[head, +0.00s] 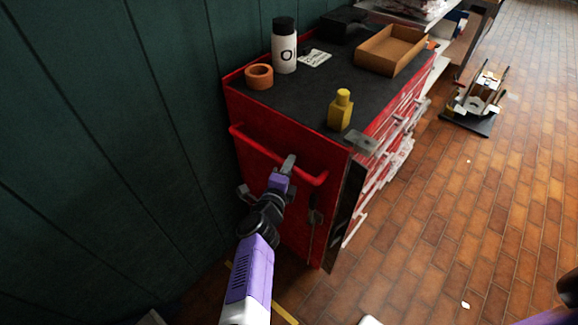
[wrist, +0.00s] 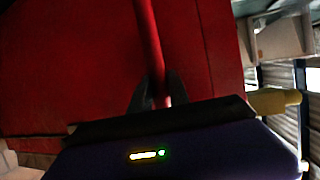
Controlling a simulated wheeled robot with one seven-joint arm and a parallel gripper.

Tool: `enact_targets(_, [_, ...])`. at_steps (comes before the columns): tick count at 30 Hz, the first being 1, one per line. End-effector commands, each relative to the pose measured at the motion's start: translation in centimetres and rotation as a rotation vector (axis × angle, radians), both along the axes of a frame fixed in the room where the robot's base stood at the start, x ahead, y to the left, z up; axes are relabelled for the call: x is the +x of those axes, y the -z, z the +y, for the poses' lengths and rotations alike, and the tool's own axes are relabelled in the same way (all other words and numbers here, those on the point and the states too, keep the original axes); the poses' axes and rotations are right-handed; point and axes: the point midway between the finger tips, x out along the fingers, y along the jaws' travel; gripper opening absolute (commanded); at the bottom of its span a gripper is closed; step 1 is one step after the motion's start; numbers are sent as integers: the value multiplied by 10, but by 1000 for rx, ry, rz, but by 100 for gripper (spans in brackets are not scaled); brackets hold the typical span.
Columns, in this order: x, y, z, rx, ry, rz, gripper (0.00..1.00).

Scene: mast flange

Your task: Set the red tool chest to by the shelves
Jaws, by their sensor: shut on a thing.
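The red tool chest (head: 262,168) stands close along the green wall, with a black top (head: 300,92) and a red bar handle (head: 250,146) on its near end. My gripper (head: 287,167) is shut on this handle toward its right end. In the wrist view my gripper (wrist: 158,92) has its dark fingers on either side of the red handle (wrist: 148,38), with the chest's red end panel (wrist: 75,60) behind. The shelves (head: 408,14) stand beyond the chest's far end. The chest's wheels are hidden or too dark to make out.
On the chest top are an orange ring (head: 259,77), a white bottle (head: 284,50), a card (head: 315,58), a yellow bottle (head: 341,110) and an open brown box (head: 392,50). A low cart (head: 472,120) stands on the brick floor at right. Floor right of the chest (head: 450,220) is mostly clear.

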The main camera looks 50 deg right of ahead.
Motion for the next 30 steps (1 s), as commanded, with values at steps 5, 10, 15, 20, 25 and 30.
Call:
enact_targets(5, [-1, 4, -8, 3, 2, 1, 0])
enact_targets(10, [-1, 2, -18, 0, 2, 0, 0])
enact_targets(15, [-1, 1, -18, -1, 5, 1, 0])
enact_targets(20, [-1, 1, -17, -1, 3, 0, 43])
enact_targets(25, [0, 0, -16, -1, 1, 0, 43])
enact_targets(30, [-1, 0, -13, 0, 0, -1, 43])
